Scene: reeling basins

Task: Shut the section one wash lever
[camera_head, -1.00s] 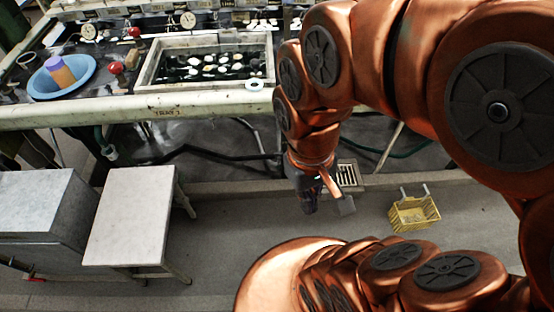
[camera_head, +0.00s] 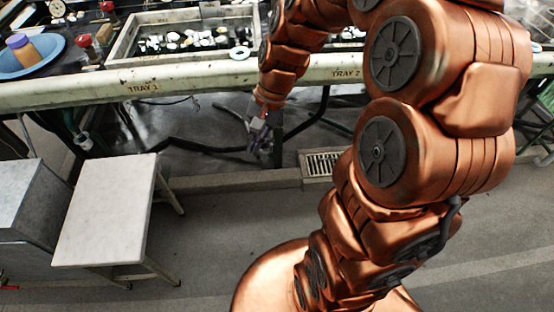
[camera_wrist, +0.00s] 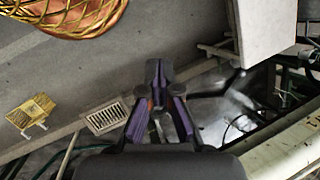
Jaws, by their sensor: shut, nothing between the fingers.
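No part in view can be made out for certain as the section one wash lever. Red-topped fittings (camera_head: 84,41) stand on the bench at the far left of the head view, between the blue bowl and the tray basin. My gripper (camera_head: 260,146) hangs below the bench's front rail, pointing down, well apart from those fittings. In the wrist view my gripper (camera_wrist: 156,72) is shut and empty, above the floor area.
A pale rail (camera_head: 200,78) marked TRAY 1 and TRAY 2 runs along the bench front. Behind it are a basin (camera_head: 125,42) with white cocoons and a blue bowl (camera_head: 50,52). A white-topped stool (camera_head: 105,215) stands lower left.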

